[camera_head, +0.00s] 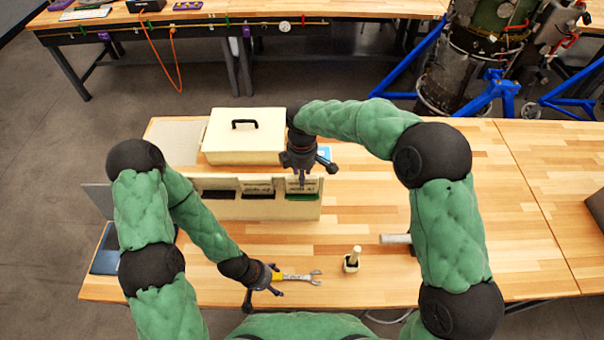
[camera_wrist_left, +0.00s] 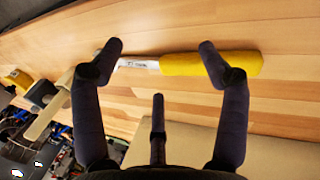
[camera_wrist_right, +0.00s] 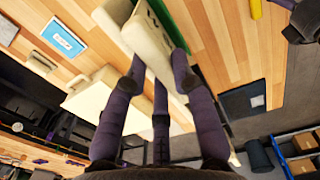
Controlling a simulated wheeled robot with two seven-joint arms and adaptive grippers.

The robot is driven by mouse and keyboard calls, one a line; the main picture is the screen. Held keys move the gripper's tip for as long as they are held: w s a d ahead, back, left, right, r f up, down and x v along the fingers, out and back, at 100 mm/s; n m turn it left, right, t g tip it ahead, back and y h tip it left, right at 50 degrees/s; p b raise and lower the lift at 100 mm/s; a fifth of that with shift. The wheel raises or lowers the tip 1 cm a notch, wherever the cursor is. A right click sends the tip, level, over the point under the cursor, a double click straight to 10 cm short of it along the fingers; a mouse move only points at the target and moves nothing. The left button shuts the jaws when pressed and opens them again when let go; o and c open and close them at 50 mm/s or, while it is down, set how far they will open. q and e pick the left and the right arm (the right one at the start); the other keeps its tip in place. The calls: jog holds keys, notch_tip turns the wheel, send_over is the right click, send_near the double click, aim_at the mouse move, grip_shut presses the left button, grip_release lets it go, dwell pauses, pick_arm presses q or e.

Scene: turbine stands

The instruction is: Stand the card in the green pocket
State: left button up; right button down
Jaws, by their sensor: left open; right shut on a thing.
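A cream rack (camera_head: 240,209) with a row of pockets stands on the wooden bench. Its green pocket (camera_head: 302,197) is at the right end. My right gripper (camera_head: 303,176) is shut on a pale card (camera_head: 301,185), upright at the green pocket; whether its lower edge is inside is unclear. In the right wrist view the pale card (camera_wrist_right: 150,42) is between the fingers, close beside a green strip. My left gripper (camera_head: 263,292) is open and empty over the bench's front edge, beside a yellow-handled wrench (camera_head: 298,278). The wrench handle (camera_wrist_left: 210,64) lies beyond its spread fingers in the left wrist view.
A cream case (camera_head: 243,140) with a black handle stands behind the rack. A small wooden-handled block (camera_head: 352,261) and a grey cylinder (camera_head: 396,239) are to the right. A blue-labelled card (camera_head: 324,154) lies behind my right gripper. The bench's right side is mostly clear.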

pick_arm(q)
jog(key=shift+f, duration=0.1)
pick_arm(e)
jog(key=c, duration=0.9)
grip_release()
jog(key=shift+s+f, duration=0.35)
jog(key=shift+f, duration=0.45)
jog(key=shift+c, duration=0.2)
pick_arm(q)
jog(key=shift+w, duration=0.15)
pick_arm(e)
jog(key=shift+w, duration=0.1)
jog(key=shift+w+r, duration=0.1)
jog(key=shift+r, duration=0.1)
jog(key=shift+o, duration=0.7)
jog(key=shift+r, duration=0.1)
